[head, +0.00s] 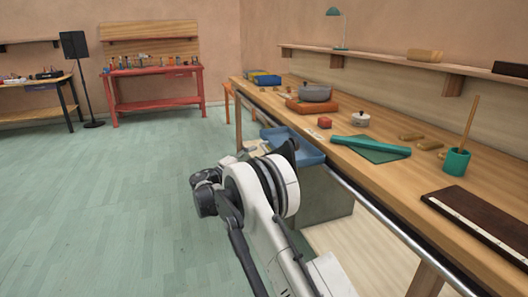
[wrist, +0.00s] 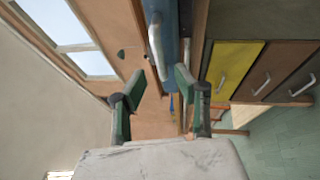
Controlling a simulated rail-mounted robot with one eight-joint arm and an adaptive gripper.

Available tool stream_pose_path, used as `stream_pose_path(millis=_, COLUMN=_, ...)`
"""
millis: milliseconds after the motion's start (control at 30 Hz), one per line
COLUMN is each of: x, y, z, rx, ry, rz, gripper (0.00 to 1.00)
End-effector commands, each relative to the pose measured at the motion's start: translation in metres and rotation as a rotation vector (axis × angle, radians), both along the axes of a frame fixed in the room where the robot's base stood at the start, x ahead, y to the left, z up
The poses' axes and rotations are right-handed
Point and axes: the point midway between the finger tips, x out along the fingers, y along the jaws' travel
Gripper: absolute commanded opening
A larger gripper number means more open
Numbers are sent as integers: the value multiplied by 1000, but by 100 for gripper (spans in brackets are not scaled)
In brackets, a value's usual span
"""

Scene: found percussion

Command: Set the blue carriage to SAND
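In the wrist view a blue panel with a pale bar handle (wrist: 154,40) stands ahead of my gripper (wrist: 160,76). I cannot tell whether it is the blue carriage. My gripper's two dark green fingers are apart with nothing held between them. The handle is beyond the fingertips, and no contact shows. In the head view a blue open tray (head: 308,153) is under the bench's front edge, partly hidden by my arm. My fingers are hidden behind my wrist there. No SAND mark can be read in either view.
The wooden bench (head: 400,185) has a metal front rail (head: 385,219). It carries a grey pot (head: 316,92), a teal cup (head: 456,163) and other small things. The wrist view shows yellow (wrist: 232,70) and brown (wrist: 272,72) fronts with handles. Open floor lies left.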

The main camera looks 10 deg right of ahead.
Motion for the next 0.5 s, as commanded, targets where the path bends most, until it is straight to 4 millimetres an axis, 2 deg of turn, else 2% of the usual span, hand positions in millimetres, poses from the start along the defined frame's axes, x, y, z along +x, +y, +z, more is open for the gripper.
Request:
stream_pose_path(millis=200, x=19, y=-33, z=5, rx=0, ry=0, rz=-2, gripper=30)
stream_pose_path(millis=500, x=32, y=-53, z=10, rx=0, ry=0, rz=0, gripper=30)
